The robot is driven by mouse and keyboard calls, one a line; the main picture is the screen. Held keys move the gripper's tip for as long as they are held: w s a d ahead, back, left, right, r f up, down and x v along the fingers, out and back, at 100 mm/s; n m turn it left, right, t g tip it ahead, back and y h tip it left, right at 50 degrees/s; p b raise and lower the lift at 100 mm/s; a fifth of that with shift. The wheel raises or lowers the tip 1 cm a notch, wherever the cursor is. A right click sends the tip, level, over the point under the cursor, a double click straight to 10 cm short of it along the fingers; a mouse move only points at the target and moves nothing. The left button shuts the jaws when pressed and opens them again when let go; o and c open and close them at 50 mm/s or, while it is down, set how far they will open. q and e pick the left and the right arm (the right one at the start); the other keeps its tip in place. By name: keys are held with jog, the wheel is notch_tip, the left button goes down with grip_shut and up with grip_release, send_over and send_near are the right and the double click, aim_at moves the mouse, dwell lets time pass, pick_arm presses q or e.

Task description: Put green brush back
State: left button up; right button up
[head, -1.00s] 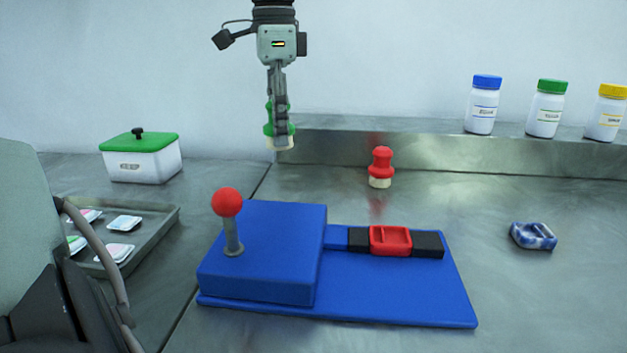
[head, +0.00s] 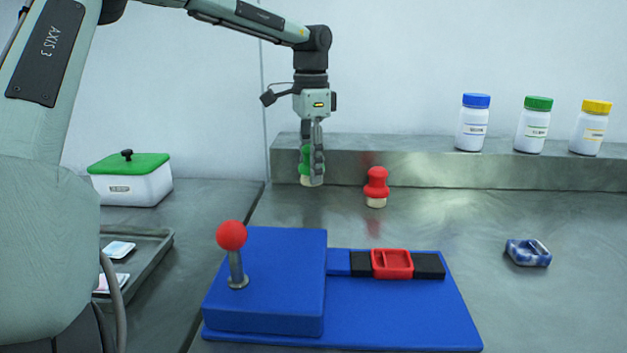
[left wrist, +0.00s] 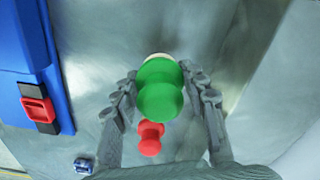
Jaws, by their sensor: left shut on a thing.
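The green brush (head: 305,160) has a green knobbed handle and pale bristles at its lower end. My left gripper (head: 313,172) is shut on it and holds it upright, bristles down, in front of the raised metal ledge. I cannot tell whether the bristles touch the table. In the left wrist view the green brush (left wrist: 160,92) sits between the two fingers of the left gripper (left wrist: 165,95). A red brush (head: 376,185) stands upright on the table to the right of the gripper. My right gripper is not in view.
A blue device with a red-knobbed lever (head: 265,280) and a red slider piece (head: 391,264) stands in front. A blue-and-white piece (head: 527,253) lies at right. Blue-, green- and yellow-capped bottles (head: 532,128) stand on the ledge (head: 400,165). A green-lidded box (head: 132,180) and a tray (head: 150,262) are at left.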

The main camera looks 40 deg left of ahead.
pick_arm(q)
jog(key=shift+w+f, duration=0.35)
jog(key=shift+w, duration=0.05)
notch_tip(320, 180, down, 3)
jog(key=shift+s+f+p, duration=0.1)
jog(key=shift+p, duration=0.2)
jog(key=shift+f, duration=0.3)
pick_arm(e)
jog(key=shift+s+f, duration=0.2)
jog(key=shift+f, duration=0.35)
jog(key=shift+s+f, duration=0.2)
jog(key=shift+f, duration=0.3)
pick_arm(q)
jog(key=shift+f, duration=0.15)
jog(key=o, duration=0.9)
jog(key=shift+o, duration=0.9)
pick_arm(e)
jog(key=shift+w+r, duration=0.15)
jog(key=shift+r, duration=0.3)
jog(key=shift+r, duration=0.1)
